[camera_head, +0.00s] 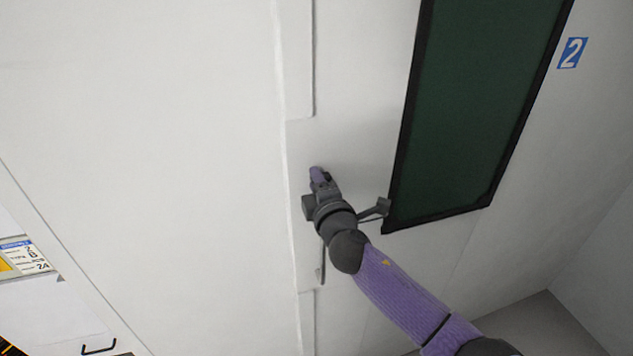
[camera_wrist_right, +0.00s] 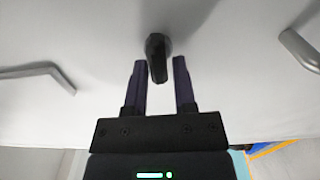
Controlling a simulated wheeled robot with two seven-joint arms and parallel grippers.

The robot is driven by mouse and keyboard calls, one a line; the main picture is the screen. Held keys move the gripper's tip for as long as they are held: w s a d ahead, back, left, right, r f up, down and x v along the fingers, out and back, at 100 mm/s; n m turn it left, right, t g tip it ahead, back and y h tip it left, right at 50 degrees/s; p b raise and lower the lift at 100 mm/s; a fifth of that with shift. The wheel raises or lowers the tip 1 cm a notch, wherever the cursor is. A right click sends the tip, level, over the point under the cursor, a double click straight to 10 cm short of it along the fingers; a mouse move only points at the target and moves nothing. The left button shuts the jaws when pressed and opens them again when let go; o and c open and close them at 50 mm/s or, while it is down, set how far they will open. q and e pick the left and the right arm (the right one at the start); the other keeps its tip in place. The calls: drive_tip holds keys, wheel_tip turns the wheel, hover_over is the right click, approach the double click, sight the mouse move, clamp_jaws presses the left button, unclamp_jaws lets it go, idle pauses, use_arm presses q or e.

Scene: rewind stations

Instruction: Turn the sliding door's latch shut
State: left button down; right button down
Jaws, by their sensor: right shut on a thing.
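The sliding door (camera_head: 355,120) is a pale panel with a dark green, black-framed window. The latch (camera_wrist_right: 157,50) is a small black lever in the right wrist view; its near end lies between the tips of my right gripper (camera_wrist_right: 159,75). The right gripper is shut on it, with the purple fingers on either side. In the head view my right gripper (camera_head: 317,173) is at the door's left edge and hides the latch. My left gripper is not in view.
A grey bar handle (camera_head: 322,262) is on the door below the gripper. In the right wrist view, grey bars stand out at the left (camera_wrist_right: 38,75) and right (camera_wrist_right: 300,50). A blue "2" sign (camera_head: 572,53) is right of the window.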

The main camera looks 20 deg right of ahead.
drive_tip(key=c, duration=0.6)
unclamp_jaws()
drive_tip(key=s, duration=1)
drive_tip(key=shift+d, duration=0.2)
